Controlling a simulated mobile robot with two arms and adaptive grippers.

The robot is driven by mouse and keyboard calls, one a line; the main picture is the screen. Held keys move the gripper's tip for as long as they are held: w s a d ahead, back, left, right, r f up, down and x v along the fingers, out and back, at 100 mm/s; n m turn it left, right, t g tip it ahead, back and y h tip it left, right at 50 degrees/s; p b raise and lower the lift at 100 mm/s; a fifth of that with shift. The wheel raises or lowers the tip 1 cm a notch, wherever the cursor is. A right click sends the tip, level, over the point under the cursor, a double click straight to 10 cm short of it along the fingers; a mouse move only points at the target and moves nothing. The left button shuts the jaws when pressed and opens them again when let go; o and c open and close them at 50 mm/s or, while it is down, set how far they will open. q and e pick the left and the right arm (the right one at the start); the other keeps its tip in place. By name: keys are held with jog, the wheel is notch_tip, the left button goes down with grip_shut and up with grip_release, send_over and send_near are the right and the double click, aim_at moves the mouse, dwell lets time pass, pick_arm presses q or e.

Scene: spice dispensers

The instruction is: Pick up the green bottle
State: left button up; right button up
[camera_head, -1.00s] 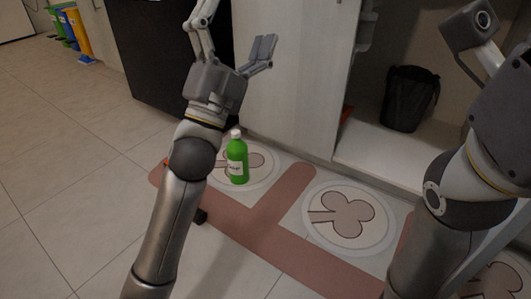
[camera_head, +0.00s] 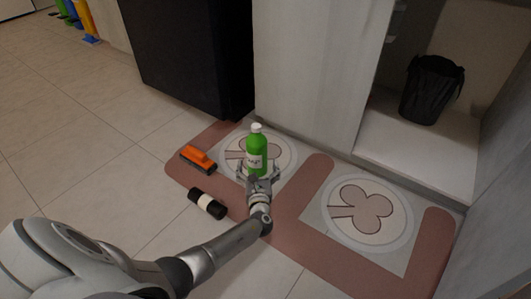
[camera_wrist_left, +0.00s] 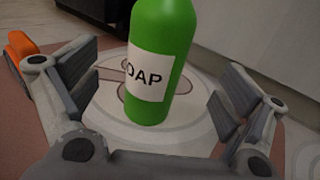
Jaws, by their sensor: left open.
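The green bottle (camera_head: 257,152) has a white cap and a white label and stands upright on a patterned mat (camera_head: 285,205). In the left wrist view the bottle (camera_wrist_left: 164,45) fills the upper middle, its label reading "OAP" and its top cut off. My left gripper (camera_head: 259,174) is low at the bottle's near side. In the wrist view its open fingers (camera_wrist_left: 160,95) stand to the left and right of the bottle, with gaps on both sides. My right gripper is not in view.
An orange brush (camera_head: 198,157) and a black cylinder with a pale band (camera_head: 207,203) lie left of the bottle. A black bin (camera_head: 432,90) stands in the open cabinet at right. Tiled floor at left is clear.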

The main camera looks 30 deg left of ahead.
aim_at(257, 157)
pick_arm(q)
jog(key=b+x, duration=0.2)
jog(key=x, duration=0.2)
jog(key=b+x, duration=0.3)
jog(key=x, duration=0.1)
jog(key=shift+a+f+b, duration=0.1)
jog(key=shift+f+b, duration=0.15)
jog(key=shift+b, duration=0.05)
jog(key=shift+w+a+r+b, duration=0.2)
jog(key=shift+w+a+b, duration=0.15)
jog(key=shift+w, duration=0.15)
jog(key=c, duration=1.4)
jog(key=shift+r, duration=0.1)
jog(key=shift+c, duration=0.7)
jog(key=shift+r+p, duration=0.15)
jog(key=shift+p, duration=0.15)
